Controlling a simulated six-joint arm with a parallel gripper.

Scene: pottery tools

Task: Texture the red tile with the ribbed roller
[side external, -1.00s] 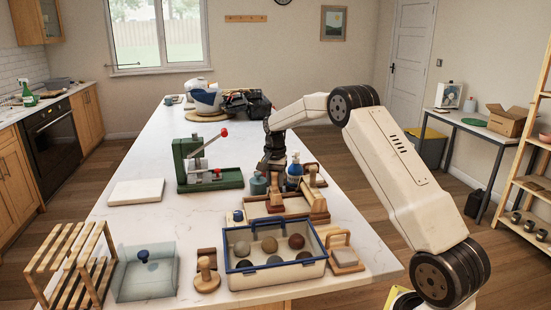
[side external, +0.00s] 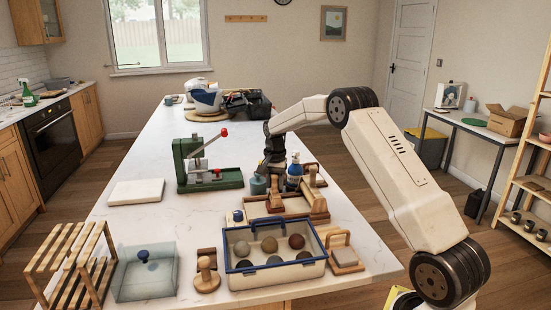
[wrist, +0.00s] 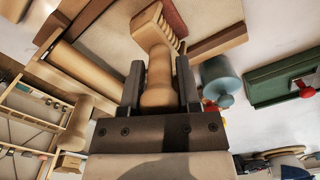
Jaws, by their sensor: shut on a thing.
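My gripper (wrist: 160,85) is shut on the wooden handle of the ribbed roller (wrist: 158,80). The roller's pale ribbed end (wrist: 172,36) points toward the top of the wrist view, beside a reddish-brown strip that looks like the red tile (wrist: 168,14). Only part of the tile shows. I cannot tell whether the ribs touch it. In the side view the tile (side external: 275,204) appears as a dark red patch in a wooden frame (side external: 262,212). My gripper (side external: 272,172) is just behind that frame, pointing down; the roller is hard to make out there.
A teal jar (side external: 258,185) and a blue bottle (side external: 294,171) stand close by my gripper. A green press (side external: 200,170) is to the left. A blue-rimmed bin (side external: 275,265) with several balls, a wooden stamp (side external: 206,276) and a glass-like box (side external: 146,272) are in front.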

